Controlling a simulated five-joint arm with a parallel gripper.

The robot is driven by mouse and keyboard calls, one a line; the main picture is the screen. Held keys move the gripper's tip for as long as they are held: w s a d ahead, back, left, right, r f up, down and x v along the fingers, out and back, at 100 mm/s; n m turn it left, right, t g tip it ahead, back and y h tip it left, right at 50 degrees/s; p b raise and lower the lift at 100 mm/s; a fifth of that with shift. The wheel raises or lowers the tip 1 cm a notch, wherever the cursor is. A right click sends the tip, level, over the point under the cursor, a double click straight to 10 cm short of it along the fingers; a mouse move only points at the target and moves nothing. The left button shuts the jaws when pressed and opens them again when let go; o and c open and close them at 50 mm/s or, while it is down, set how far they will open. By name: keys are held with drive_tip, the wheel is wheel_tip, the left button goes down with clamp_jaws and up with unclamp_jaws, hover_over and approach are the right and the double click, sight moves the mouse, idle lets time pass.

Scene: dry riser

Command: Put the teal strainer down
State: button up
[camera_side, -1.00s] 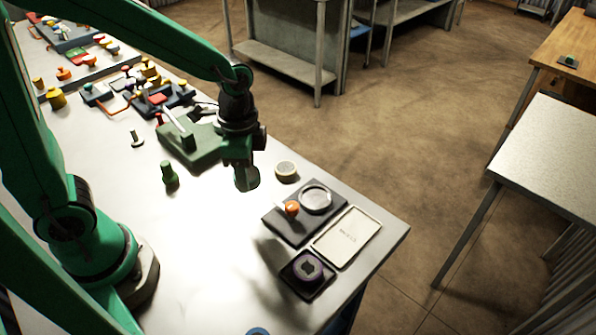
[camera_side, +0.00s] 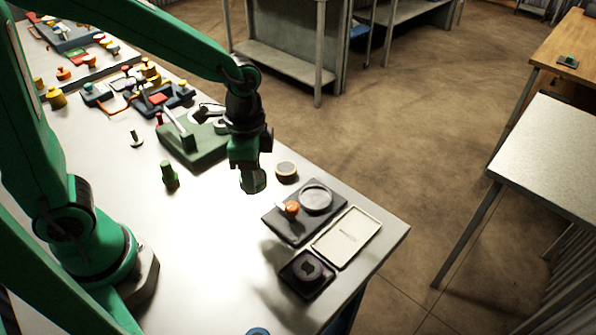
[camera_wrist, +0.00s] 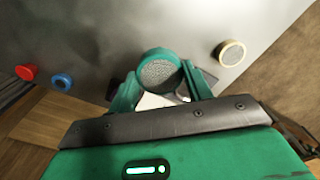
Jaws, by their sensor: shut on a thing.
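The teal strainer (camera_wrist: 158,70) shows in the wrist view as a round teal rim around a grey mesh, between the two green fingers of my gripper (camera_wrist: 160,82). In the side view, the strainer (camera_side: 253,181) hangs just below my gripper (camera_side: 247,166), over the white table. My gripper is shut on it. The fingers partly hide its lower side in the wrist view. I cannot tell for sure how high it is above the table.
A cream-topped round piece (camera_side: 286,168) stands just right of the strainer. Beyond it lie a dark plate (camera_side: 285,226) with a grey disc and orange knob, a cream tray (camera_side: 345,238), and a purple ring (camera_side: 307,267). A green fixture (camera_side: 193,148) stands behind-left. The table's middle is bare.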

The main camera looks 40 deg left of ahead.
drive_tip(key=d, duration=2.2)
hover_over(347, 236)
drive_tip(key=shift+n, duration=0.4)
wheel_tip(347, 236, down, 6)
drive_tip(key=shift+f, duration=0.25)
drive_tip(key=shift+f, duration=0.1)
drive_tip(key=shift+f, duration=1.9)
drive_tip(key=shift+f, duration=0.1)
drive_tip(key=o, duration=1)
